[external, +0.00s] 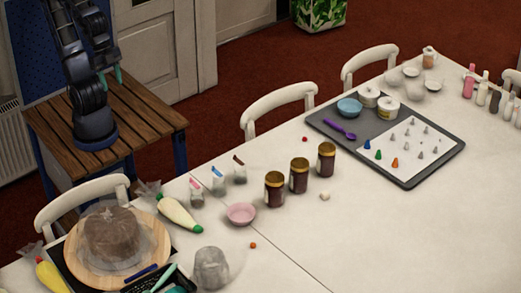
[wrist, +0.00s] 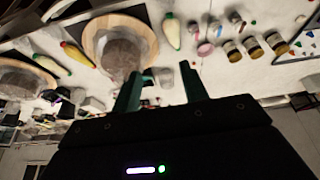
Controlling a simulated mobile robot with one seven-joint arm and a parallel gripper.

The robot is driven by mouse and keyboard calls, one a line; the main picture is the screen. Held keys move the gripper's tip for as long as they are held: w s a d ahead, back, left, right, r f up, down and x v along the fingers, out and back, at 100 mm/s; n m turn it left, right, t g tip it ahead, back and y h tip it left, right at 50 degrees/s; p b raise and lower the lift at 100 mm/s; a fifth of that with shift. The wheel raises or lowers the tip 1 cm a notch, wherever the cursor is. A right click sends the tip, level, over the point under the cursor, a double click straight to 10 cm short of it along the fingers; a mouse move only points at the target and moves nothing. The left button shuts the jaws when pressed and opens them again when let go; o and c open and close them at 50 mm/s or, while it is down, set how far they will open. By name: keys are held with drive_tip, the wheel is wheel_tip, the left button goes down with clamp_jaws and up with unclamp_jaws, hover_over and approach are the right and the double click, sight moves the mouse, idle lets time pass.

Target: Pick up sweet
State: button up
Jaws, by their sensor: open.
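Small sweet-like pieces lie loose on the white table: an orange one (external: 253,245) near the pink bowl, a red one (external: 305,139) behind the jars, and a pale one (external: 325,196) in front of the jars. I cannot tell which is the sweet named. My gripper (external: 110,76) is high above the wooden side table at the left, well away from all of them. In the wrist view its two green fingers (wrist: 161,72) stand apart with nothing held between them.
Brown jars (external: 299,176), a pink bowl (external: 241,213) and a piping bag (external: 180,213) stand mid-table. A cake on a round wooden board (external: 82,262) is front left. A grey tray (external: 440,160) lies right. Chairs (external: 278,100) line the far edge.

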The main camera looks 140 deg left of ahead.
drive_tip(key=w+a+n+g, duration=0.1)
drive_tip(key=w+a+n, duration=0.25)
drive_tip(key=w, duration=0.45)
drive_tip(key=w+a+n+g, duration=0.1)
drive_tip(key=w+a+n, duration=0.1)
drive_tip(key=w+a, duration=0.45)
drive_tip(key=w+a+f+n+g+h, duration=0.15)
drive_tip(key=w+a+f+n, duration=0.4)
drive_tip(key=w+a, duration=0.7)
drive_tip(key=n+h, duration=0.3)
drive_tip(key=n, duration=0.5)
hover_over(275, 167)
drive_tip(key=w+a, duration=0.1)
drive_tip(key=w, duration=0.1)
wheel_tip(275, 167, down, 29)
drive_tip(key=shift+g, duration=0.25)
drive_tip(key=x, duration=1)
drive_tip(key=shift+w+f, duration=0.2)
drive_tip(key=shift+f, duration=0.1)
drive_tip(key=shift+c, duration=0.2)
clamp_jaws()
